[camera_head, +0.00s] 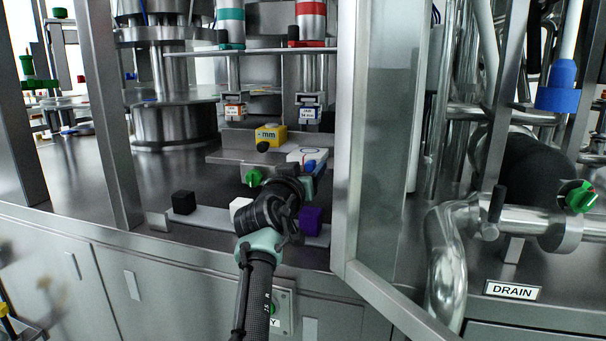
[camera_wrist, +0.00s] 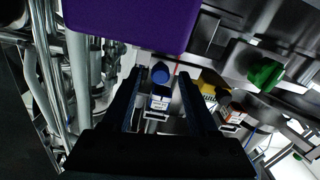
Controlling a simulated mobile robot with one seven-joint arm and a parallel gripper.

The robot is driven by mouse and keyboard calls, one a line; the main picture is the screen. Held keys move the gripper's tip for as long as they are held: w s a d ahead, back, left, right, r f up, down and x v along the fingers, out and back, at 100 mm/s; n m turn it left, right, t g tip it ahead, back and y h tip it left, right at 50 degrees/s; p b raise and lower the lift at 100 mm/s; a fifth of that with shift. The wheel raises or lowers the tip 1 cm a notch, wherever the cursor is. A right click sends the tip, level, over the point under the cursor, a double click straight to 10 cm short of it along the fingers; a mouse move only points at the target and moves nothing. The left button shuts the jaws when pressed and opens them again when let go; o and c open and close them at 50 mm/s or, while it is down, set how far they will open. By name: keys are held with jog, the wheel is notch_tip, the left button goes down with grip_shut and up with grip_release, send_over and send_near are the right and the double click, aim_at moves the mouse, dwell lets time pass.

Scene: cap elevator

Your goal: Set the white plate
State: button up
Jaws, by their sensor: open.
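A white block with a flat top (camera_head: 303,155) sits inside the machine in the head view, with a blue knob (camera_head: 310,165) on its front right. I take it as the white plate. My gripper (camera_head: 302,178) is just in front of it, and the wrist mostly hides its own fingers there. In the wrist view my gripper (camera_wrist: 160,78) is open and empty, its fingers either side of the blue knob (camera_wrist: 160,73) in the picture. I cannot tell whether they touch it. The white block is mostly hidden in that view.
A yellow "mm" block (camera_head: 270,134) and green knob (camera_head: 253,177) stand left of the blue knob. Black (camera_head: 184,203), white (camera_head: 240,207) and purple (camera_head: 311,221) blocks line the front rail. The purple block (camera_wrist: 130,22) looms near the wrist. A door frame (camera_head: 352,150) bounds the right.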

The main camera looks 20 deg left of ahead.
jog(key=s+p, duration=0.4)
jog(key=s, duration=0.9)
jog(key=shift+f, duration=0.1)
dwell(0.3)
